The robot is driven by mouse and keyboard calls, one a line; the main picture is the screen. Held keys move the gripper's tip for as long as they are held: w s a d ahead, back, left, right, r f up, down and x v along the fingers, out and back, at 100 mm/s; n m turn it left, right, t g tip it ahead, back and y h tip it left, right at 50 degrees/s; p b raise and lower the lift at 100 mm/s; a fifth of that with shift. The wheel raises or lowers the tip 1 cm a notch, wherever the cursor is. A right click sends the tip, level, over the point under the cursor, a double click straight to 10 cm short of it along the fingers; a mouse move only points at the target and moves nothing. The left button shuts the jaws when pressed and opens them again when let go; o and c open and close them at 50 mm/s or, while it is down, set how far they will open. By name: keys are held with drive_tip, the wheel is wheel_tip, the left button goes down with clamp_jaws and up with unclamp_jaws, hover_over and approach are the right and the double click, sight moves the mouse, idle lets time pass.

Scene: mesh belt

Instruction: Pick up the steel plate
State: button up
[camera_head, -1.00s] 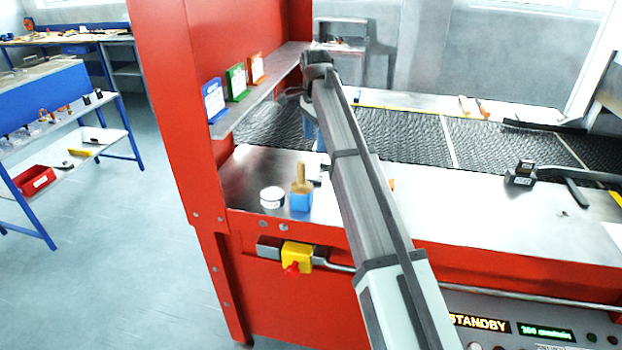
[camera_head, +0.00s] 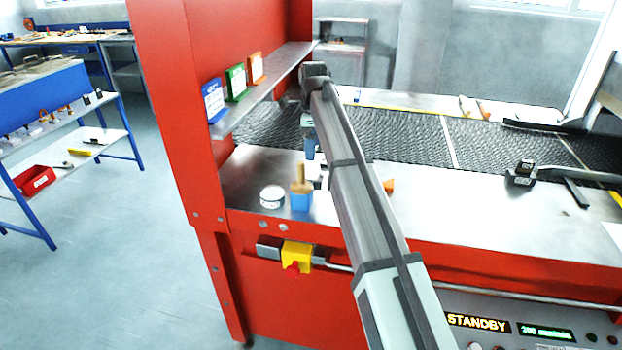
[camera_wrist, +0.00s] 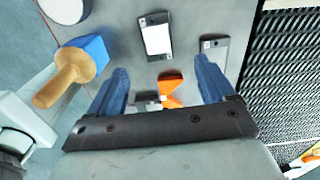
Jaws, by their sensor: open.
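Either could be the steel plate; I cannot tell which. My gripper (camera_wrist: 163,70) is open and empty, its two blue fingers spread above the bench, with the bright piece ahead between them and the grey one near the right finger. In the head view my gripper (camera_head: 309,146) points down, and my arm hides part of the bench.
A wooden-handled blue brush (camera_head: 301,200) and a round white tin (camera_head: 272,196) stand at the left of the bench. An orange piece (camera_wrist: 171,91) lies between my fingers' view. A shelf with cards (camera_head: 262,90) overhangs nearby. The mesh belt (camera_head: 400,135) runs behind.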

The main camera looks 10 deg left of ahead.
hover_over(311, 176)
drive_tip(key=f, duration=0.4)
drive_tip(key=shift+w+d+f, duration=0.2)
drive_tip(key=shift+w, duration=0.1)
drive_tip(key=shift+s+a+f, duration=0.1)
drive_tip(key=shift+a+f, duration=0.05)
drive_tip(key=shift+f, duration=1.15)
drive_tip(key=shift+s+a+f, duration=0.1)
drive_tip(key=shift+f, duration=1.2)
drive_tip(key=shift+c, duration=0.5)
drive_tip(key=c, duration=1.4)
